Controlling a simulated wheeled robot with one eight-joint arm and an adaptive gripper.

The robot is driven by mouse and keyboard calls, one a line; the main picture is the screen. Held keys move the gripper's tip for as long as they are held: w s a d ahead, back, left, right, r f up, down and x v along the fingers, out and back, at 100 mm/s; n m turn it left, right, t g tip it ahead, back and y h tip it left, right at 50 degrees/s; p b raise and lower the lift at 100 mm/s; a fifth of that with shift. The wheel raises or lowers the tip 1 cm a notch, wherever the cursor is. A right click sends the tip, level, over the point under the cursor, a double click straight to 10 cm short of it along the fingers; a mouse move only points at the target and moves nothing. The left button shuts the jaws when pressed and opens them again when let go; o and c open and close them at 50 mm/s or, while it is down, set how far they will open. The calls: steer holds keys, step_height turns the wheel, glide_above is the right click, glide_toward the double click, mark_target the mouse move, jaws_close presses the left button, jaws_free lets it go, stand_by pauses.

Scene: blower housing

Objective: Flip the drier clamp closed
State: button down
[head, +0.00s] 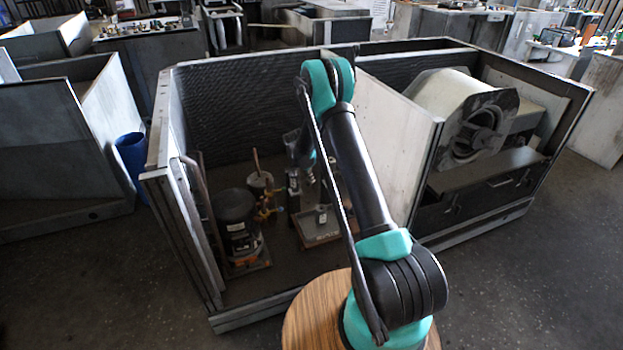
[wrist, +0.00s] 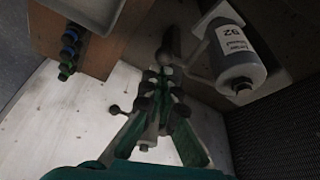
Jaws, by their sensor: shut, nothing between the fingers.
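In the wrist view my gripper (wrist: 161,74) reaches away from the camera with its green and dark fingers shut together, nothing between them. A grey cylinder with a white label (wrist: 239,72), which looks like the drier, stands at upper right, apart from the fingers. A dark ball-ended lever (wrist: 167,52) is just beyond the fingertips; whether they touch, I cannot tell. It may be the clamp handle, but the clamp's body is not clear. A second ball-ended rod (wrist: 116,109) shows left of the fingers. In the head view my arm partly blocks the area where the gripper works.
The housing's left bay, with its near-left wall (head: 187,240), holds a black compressor (head: 238,222) and brass-fitted pipes. A pale divider (head: 395,130) stands right of my arm. A blower (head: 474,125) fills the right bay. In the wrist view blue-green fittings (wrist: 68,50) sit at upper left.

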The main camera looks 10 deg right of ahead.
steer(key=shift+w, duration=0.1)
steer(key=shift+w+a, duration=0.1)
steer(key=shift+w, duration=0.55)
steer(key=w+d, duration=0.3)
steer(key=d, duration=0.1)
steer(key=v, duration=1.1)
steer(key=shift+s+a, duration=0.2)
steer(key=shift+a, duration=0.1)
steer(key=shift+f, duration=0.1)
